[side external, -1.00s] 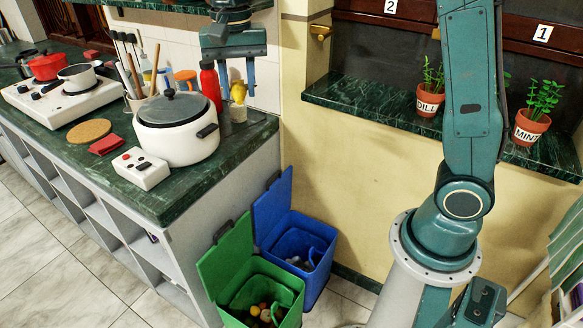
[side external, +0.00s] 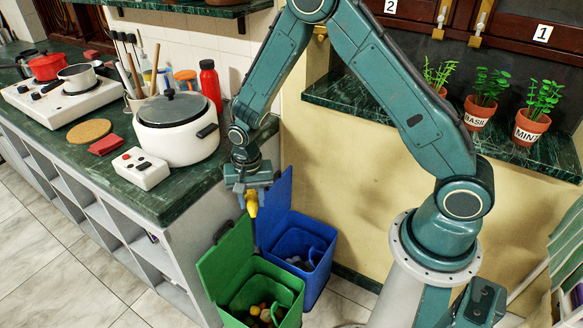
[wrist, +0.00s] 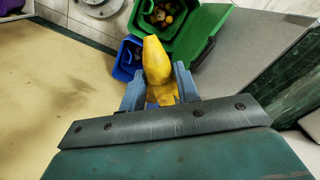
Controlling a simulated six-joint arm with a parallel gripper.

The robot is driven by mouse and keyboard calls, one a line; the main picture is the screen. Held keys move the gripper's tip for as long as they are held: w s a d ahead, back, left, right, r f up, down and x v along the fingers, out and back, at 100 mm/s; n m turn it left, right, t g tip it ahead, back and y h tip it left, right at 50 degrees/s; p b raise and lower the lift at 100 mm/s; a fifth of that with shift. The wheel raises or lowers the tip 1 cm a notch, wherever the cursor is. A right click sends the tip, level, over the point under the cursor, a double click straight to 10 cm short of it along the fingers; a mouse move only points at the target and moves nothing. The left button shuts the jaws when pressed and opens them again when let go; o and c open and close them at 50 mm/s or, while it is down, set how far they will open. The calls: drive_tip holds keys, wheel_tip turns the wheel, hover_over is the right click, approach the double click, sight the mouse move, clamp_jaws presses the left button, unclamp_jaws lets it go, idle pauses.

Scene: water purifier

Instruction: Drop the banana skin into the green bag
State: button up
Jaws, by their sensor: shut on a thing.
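My gripper (side external: 250,196) is shut on the yellow banana skin (side external: 252,207) and holds it in the air above the bins. In the wrist view the banana skin (wrist: 156,62) sits between the two fingers of my gripper (wrist: 159,85). The green bag or bin (side external: 262,290) stands on the floor with its lid open and several food scraps inside. It also shows in the wrist view (wrist: 186,40), beyond the skin. The skin hangs higher than the green bin's opening, near the back by the raised lid (side external: 227,258).
A blue bin (side external: 310,262) with an open lid stands right beside the green one. The counter (side external: 165,203) edge is close on the left, with a white pot (side external: 178,135) on it. A shelf with several potted herbs (side external: 478,112) is at the right.

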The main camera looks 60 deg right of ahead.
wheel_tip(320, 180, down, 37)
idle(0.4)
drive_tip(key=shift+f, duration=2.85)
drive_tip(key=o, duration=1)
drive_tip(key=shift+o, duration=0.2)
drive_tip(key=shift+r, duration=0.15)
